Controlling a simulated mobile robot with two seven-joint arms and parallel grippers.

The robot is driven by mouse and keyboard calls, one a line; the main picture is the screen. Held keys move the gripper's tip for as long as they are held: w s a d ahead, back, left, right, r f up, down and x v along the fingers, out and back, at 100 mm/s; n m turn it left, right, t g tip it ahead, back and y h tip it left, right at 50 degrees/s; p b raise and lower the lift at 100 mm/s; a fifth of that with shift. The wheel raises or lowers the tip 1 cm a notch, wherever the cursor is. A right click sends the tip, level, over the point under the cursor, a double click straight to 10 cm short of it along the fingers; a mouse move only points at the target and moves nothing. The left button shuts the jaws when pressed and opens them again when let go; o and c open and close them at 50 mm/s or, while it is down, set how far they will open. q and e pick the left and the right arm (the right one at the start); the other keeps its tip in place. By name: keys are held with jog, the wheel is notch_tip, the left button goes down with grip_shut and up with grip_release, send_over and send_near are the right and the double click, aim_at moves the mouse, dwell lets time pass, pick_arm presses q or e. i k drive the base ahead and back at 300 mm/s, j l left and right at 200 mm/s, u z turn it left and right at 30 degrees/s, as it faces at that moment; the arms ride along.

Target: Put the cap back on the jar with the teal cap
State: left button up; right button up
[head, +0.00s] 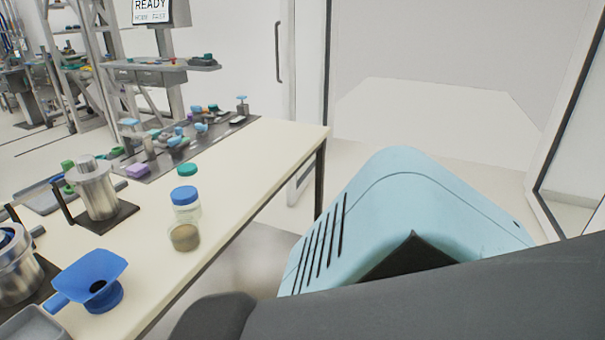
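A teal cap (188,169) is on the table behind a clear jar with a blue cap (185,195). I cannot tell whether the teal cap lies flat on the tabletop or sits on something low. In front of the blue-capped jar stands a small jar (184,237) with brownish contents and no cap visible on it. The jars stand close together near the table's right edge. Neither of my grippers is in view.
The cream table (262,150) has a blue funnel-like piece (92,280) at the front and a metal canister (97,192) at left. Several small coloured parts lie on a dark strip at the back. A large light-blue slotted shell (405,200) and dark grey parts fill the right foreground.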

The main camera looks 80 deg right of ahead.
aim_at(184, 237)
jog(key=z, duration=1.55)
